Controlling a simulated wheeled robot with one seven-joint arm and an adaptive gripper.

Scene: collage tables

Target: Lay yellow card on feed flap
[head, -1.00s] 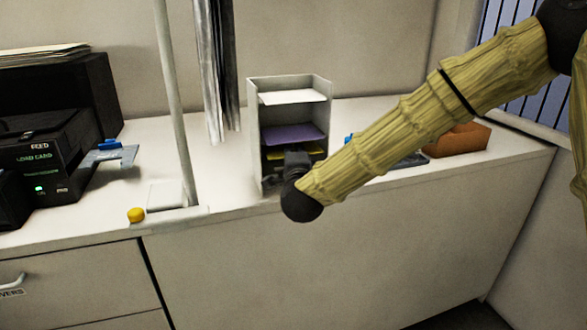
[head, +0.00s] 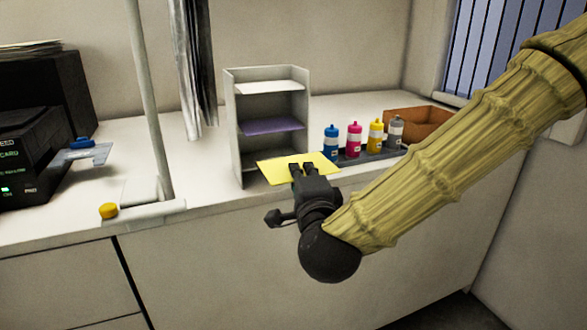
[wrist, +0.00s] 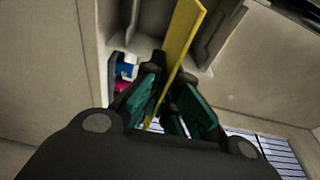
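The yellow card (head: 283,168) is held out in front of the shelf rack, roughly level. My gripper (head: 302,168) is shut on its near edge; in the wrist view the card (wrist: 181,40) shows edge-on between the fingers (wrist: 168,100). The feed flap (head: 85,156) is the grey-blue plate jutting from the right side of the black card machine (head: 30,160) at the left, with a blue clip-like piece (head: 82,143) on top. The card is well to the right of the flap, apart from it.
The rack (head: 240,125) holds a white card (head: 268,87) and a purple card (head: 272,126). A grey post (head: 150,100) and hanging grey strips (head: 192,70) stand between rack and machine. A yellow knob (head: 108,211) sits near the counter edge. Several bottles (head: 354,140) and a brown box (head: 420,122) are at right.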

